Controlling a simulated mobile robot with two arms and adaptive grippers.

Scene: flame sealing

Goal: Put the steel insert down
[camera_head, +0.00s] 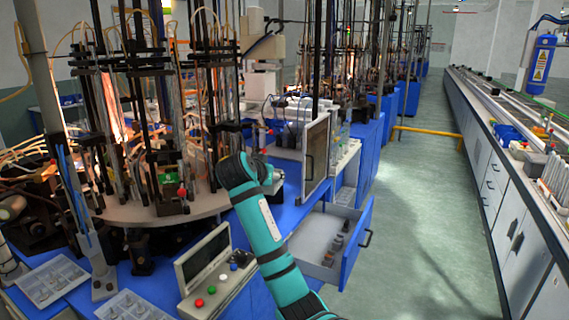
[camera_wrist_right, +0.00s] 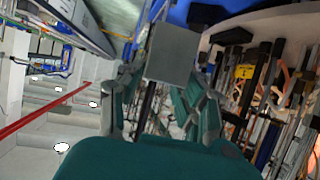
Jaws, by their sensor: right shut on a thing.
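My right arm reaches up through the middle of the head view, with its wrist at the edge of the round machine table. My right gripper (camera_wrist_right: 165,95) shows in the right wrist view, its teal fingers closed in on a plain grey block (camera_wrist_right: 172,52), which looks like the steel insert. The block sits at the fingertips, above any surface I can make out. In the head view the right gripper (camera_head: 274,180) is small and partly hidden by my wrist, and the insert cannot be made out there. My left gripper is not in view.
An open drawer (camera_head: 318,232) with several dark pieces juts into the aisle. Light trays (camera_head: 52,282) with small metal parts lie at lower left. A control box (camera_head: 205,262) with coloured buttons stands near my arm.

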